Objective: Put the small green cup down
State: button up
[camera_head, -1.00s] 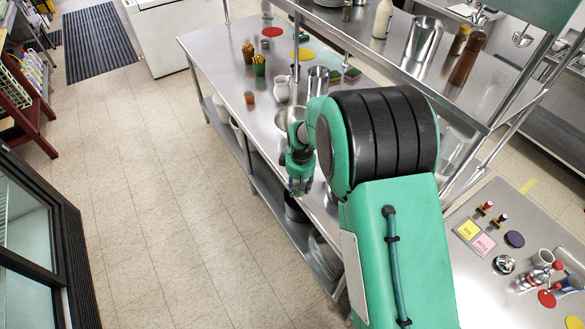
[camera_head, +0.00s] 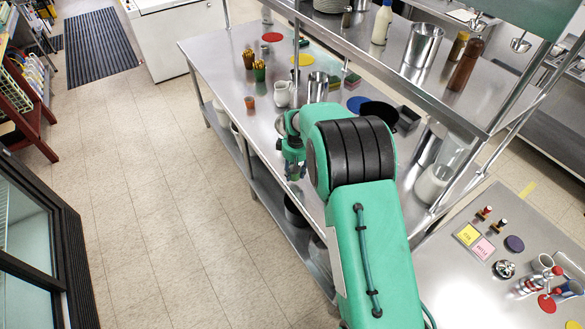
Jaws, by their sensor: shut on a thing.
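My gripper (camera_head: 293,172) hangs pointing down at the front edge of the long steel counter (camera_head: 215,62), left of my arm's thick elbow. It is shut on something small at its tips. That thing is in the place of the small green cup, but it is too small and too close in colour to my green wrist to make out its shape. I cannot tell how far its base is above the counter.
On the counter stand a white jug (camera_head: 283,94), a steel container (camera_head: 318,87), a small brown cup (camera_head: 250,102) and a green holder (camera_head: 259,72) with yellow sticks. Red (camera_head: 272,37) and yellow (camera_head: 301,60) discs lie farther back. The raised shelf (camera_head: 460,95) overhangs the right side.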

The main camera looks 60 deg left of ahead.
jog(key=shift+w+a+f, duration=0.1)
jog(key=shift+w+a, duration=0.25)
jog(key=shift+a, duration=0.45)
jog(key=shift+w+a+f, duration=0.1)
jog(key=shift+w+a, duration=0.3)
jog(key=shift+a, duration=0.4)
jog(key=shift+w+a, duration=0.35)
jog(key=shift+a, duration=0.45)
jog(key=shift+f, duration=0.1)
jog(key=shift+f+p, duration=0.3)
jog(key=shift+f, duration=1.4)
jog(key=shift+f, duration=0.15)
jog(key=o, duration=1.2)
jog(key=shift+r, duration=0.2)
notch_tip(320, 180, up, 12)
jog(key=shift+d+b, duration=0.35)
jog(key=shift+d, duration=0.1)
